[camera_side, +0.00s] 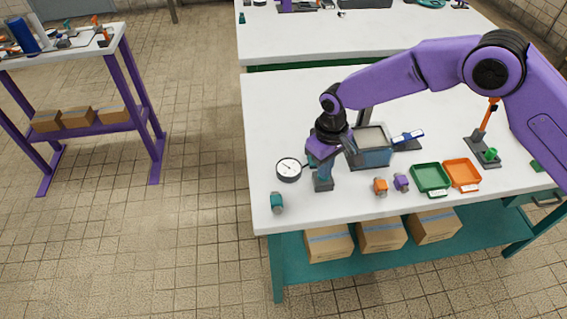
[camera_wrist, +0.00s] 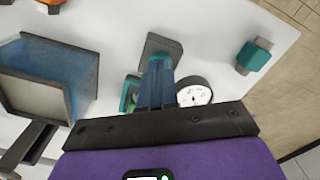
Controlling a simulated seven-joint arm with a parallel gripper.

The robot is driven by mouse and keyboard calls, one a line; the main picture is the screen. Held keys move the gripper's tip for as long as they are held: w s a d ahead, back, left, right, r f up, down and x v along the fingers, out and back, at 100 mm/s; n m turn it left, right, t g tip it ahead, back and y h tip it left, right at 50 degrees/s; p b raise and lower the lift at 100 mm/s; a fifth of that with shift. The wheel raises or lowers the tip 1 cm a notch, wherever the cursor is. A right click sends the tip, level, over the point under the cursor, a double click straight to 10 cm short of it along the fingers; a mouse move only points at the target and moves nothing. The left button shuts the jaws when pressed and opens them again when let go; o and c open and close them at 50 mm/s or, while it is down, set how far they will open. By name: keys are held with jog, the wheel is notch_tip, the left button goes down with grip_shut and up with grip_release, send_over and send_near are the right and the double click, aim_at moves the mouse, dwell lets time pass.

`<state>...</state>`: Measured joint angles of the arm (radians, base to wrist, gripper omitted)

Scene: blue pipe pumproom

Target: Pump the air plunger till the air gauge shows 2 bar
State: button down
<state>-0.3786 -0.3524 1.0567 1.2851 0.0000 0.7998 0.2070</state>
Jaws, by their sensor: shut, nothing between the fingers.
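The air pump (camera_side: 323,181) stands on the white bench on a dark grey foot. My gripper (camera_side: 322,153) is shut and empty, pointing down at the top of the pump. It hides the plunger's handle, so I cannot tell whether they touch or how high the plunger stands.
A blue open-topped box (camera_side: 371,156) stands close right of the pump. A teal-banded piece (camera_side: 277,202) lies near the bench's left corner. Orange (camera_side: 380,187) and purple (camera_side: 401,182) pieces, a green tray (camera_side: 430,178) and an orange tray (camera_side: 463,173) are farther right.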

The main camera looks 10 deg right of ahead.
notch_tip(320, 180, up, 8)
dwell(1.0)
dwell(0.5)
